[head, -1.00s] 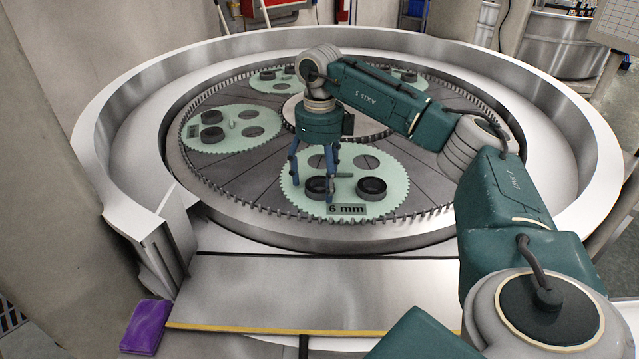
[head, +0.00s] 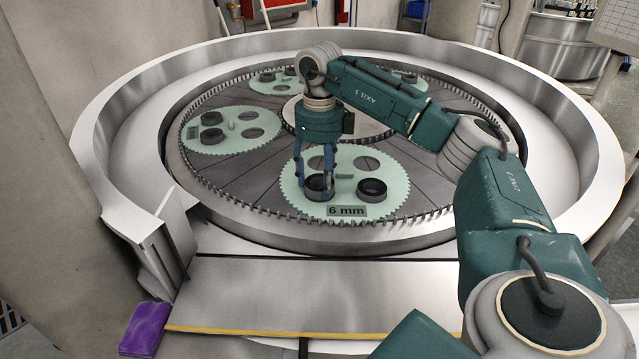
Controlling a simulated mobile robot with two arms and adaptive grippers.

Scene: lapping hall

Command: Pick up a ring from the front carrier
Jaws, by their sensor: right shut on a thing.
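The front carrier (head: 345,208) is a pale green toothed disc marked "6 mm" on the near side of the round lapping plate. One dark ring (head: 318,194) sits in its left hole. A second dark ring (head: 371,188) sits in its right hole. My right gripper (head: 317,186) points down over the left ring, its fingers shut on that ring, which still appears to be at carrier level. The fingers hide part of the ring. My left gripper is not in view.
More green carriers with dark rings lie on the plate, one at the left (head: 232,130) and others behind. A high metal rim (head: 110,165) surrounds the plate. A metal ledge (head: 320,290) with a yellow edge lies in front, with a purple block (head: 146,328) at its left.

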